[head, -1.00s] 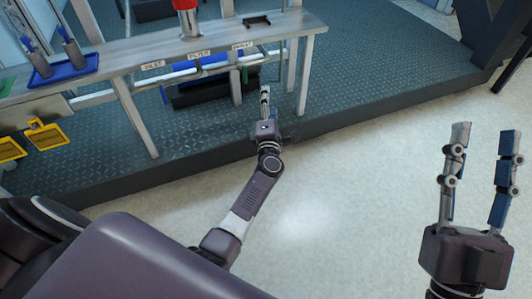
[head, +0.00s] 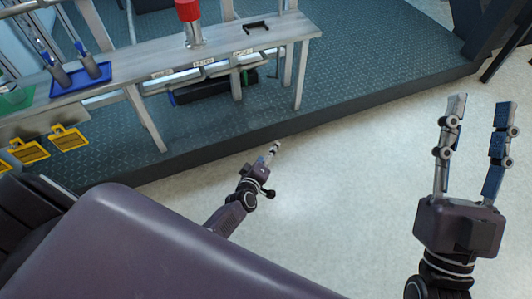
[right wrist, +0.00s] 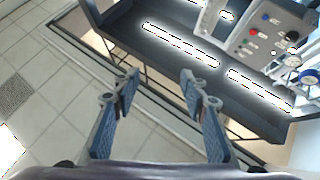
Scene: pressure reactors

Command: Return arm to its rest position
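My left gripper (head: 271,153) is over the pale floor just in front of the dark platform edge, pointing up and right. It is seen edge-on, so its finger gap cannot be told, and no object shows at its tip. My left arm is partly hidden behind my own body. My right gripper (head: 480,103) is over bare floor at the right, with its fingers apart and nothing between them. The right wrist view also shows it open and empty (right wrist: 159,78).
A grey bench (head: 225,52) stands on the dark platform (head: 340,85). It holds a red-capped cylinder (head: 189,14), a black bracket (head: 257,27) and a blue tray (head: 80,80). Yellow holders (head: 68,138) hang at its front. The right wrist view shows a control panel (right wrist: 270,40).

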